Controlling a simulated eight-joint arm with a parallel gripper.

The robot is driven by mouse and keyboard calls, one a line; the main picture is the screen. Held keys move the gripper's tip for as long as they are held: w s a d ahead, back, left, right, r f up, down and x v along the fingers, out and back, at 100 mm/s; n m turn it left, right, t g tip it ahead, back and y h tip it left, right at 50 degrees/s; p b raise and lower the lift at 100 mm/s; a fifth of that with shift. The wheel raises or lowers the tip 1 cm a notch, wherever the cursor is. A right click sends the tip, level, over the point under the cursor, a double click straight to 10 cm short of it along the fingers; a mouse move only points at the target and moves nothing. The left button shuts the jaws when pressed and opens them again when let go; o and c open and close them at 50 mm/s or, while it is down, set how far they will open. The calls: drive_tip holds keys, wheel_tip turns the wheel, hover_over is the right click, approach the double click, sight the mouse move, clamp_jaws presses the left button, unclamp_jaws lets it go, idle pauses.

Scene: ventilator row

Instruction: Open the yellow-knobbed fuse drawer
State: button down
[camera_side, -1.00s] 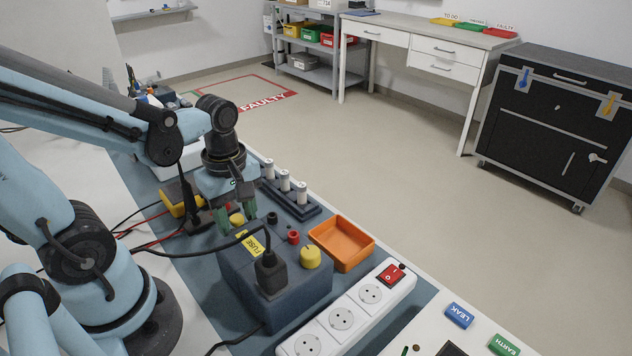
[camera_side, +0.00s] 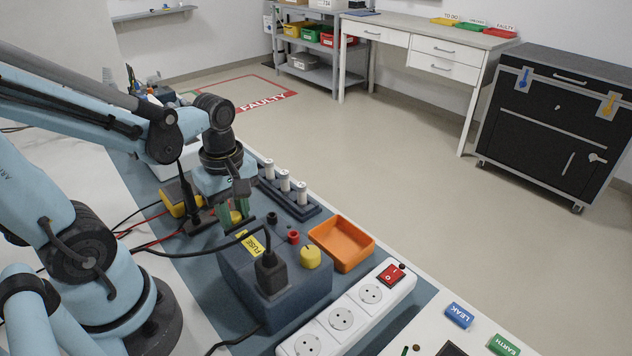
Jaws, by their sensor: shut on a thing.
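The blue-grey box (camera_side: 290,301) with a yellow FUSE label (camera_side: 253,243) stands on the bench mat. A small yellow knob (camera_side: 235,217) shows beyond its far left side, between my gripper's green fingertips. My gripper (camera_side: 234,211) points down and is shut on this yellow knob. The drawer front behind the knob is mostly hidden by the box and fingers, so I cannot tell how far it is out. A larger yellow knob (camera_side: 310,257) sits on the box's top, apart from my gripper.
A black plug (camera_side: 270,272) with its cable stands on the box. A rack of white fuses (camera_side: 285,183) and an orange tray (camera_side: 342,243) lie right of it. A white power strip (camera_side: 352,312) is in front. A yellow meter (camera_side: 180,200) with leads stands left of my gripper.

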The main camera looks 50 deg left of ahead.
drive_tip(key=shift+a, duration=3.2)
drive_tip(key=c, duration=1)
unclamp_jaws()
drive_tip(key=shift+r, duration=0.1)
drive_tip(key=shift+r, duration=2.9)
